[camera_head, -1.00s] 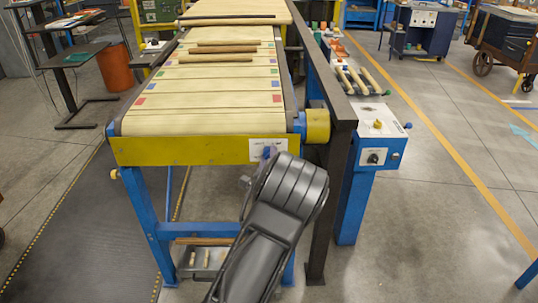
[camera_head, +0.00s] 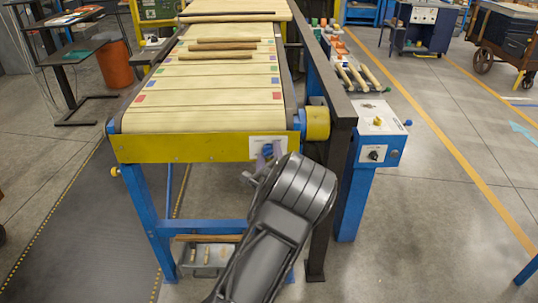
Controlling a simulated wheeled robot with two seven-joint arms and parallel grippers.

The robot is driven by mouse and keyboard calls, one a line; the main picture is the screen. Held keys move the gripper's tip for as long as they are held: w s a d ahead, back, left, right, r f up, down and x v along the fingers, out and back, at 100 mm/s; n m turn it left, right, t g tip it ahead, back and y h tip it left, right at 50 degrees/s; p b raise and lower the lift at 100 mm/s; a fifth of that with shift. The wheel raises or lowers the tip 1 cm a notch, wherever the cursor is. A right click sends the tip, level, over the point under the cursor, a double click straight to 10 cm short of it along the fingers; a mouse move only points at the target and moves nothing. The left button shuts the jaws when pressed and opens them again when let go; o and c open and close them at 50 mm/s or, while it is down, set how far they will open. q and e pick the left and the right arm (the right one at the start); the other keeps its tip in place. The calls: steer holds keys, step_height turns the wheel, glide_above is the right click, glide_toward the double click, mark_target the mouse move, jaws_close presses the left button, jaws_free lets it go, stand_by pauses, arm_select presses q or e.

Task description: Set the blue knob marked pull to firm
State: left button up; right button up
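A blue knob (camera_head: 267,151) sits on a white label plate (camera_head: 259,142) at the right end of the conveyor's yellow front beam. The plate's print is too small to read, so I cannot make out the knob's setting. My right gripper is not in view.
The conveyor belt (camera_head: 205,118) carries several wooden rods. A dark rail and post (camera_head: 325,200) stand close to the right of my arm. A blue control box (camera_head: 378,135) with yellow, blue and black knobs is further right. A grey bin (camera_head: 205,262) is below.

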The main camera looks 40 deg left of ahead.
arm_select(q)
steer(key=shift+d, duration=0.1)
steer(key=v, duration=0.7)
steer(key=shift+s+d+b, duration=0.2)
steer(key=shift+s+b, duration=0.1)
stand_by(0.4)
